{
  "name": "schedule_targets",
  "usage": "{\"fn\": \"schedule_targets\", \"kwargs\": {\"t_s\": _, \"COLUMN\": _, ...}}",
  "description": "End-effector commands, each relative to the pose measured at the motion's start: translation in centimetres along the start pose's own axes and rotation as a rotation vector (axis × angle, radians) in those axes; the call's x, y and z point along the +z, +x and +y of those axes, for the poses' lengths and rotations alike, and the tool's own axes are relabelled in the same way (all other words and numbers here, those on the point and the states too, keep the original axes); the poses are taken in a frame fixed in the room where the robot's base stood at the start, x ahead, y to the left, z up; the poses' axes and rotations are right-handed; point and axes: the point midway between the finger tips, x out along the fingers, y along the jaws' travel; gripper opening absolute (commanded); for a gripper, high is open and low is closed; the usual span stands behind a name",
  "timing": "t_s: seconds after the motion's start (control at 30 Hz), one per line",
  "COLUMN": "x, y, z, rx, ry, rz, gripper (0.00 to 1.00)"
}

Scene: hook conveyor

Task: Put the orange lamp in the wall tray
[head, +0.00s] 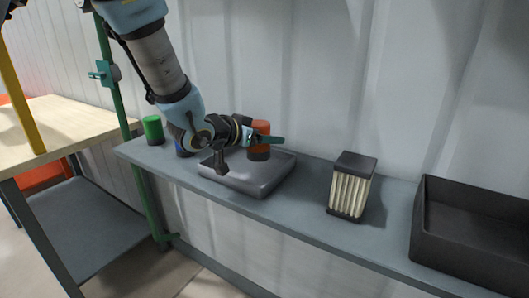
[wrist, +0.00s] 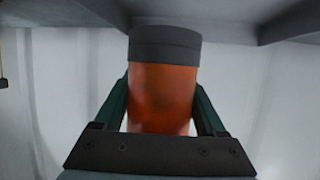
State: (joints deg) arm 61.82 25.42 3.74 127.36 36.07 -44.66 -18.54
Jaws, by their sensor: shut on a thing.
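The orange lamp (head: 261,128) is an upright orange cylinder with a dark grey base. My gripper (head: 258,138) is shut on its orange body. In the wrist view, the lamp (wrist: 162,95) stands between the two green fingers of my gripper (wrist: 162,108), its dark base toward the picture's top. The lamp is over a shallow grey tray (head: 236,182) on the wall shelf. I cannot tell whether its base touches the tray. Part of the tray is hidden behind my wrist. A deeper black open tray (head: 458,248) stands at the shelf's right end.
The grey shelf (head: 301,213) runs along the corrugated wall. A dark-capped block with cream ribs (head: 349,190) stands between the trays. A green cylinder (head: 153,130) and a partly hidden blue thing (head: 183,152) are at left. A green post (head: 121,112) stands between shelf and wooden table (head: 70,117).

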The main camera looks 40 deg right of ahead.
Motion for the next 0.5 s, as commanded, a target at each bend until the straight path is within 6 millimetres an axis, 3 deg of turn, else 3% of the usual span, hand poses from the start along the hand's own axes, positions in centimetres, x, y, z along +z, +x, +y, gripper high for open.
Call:
{"fn": "schedule_targets", "kwargs": {"t_s": 0.3, "x": 3.5, "y": 1.5, "z": 0.0, "rx": 0.001, "ry": -0.001, "rz": 0.000, "gripper": 0.12}}
{"fn": "schedule_targets", "kwargs": {"t_s": 0.5, "x": 4.0, "y": 1.7, "z": -0.1, "rx": -0.002, "ry": 0.001, "rz": 0.003, "gripper": 0.12}}
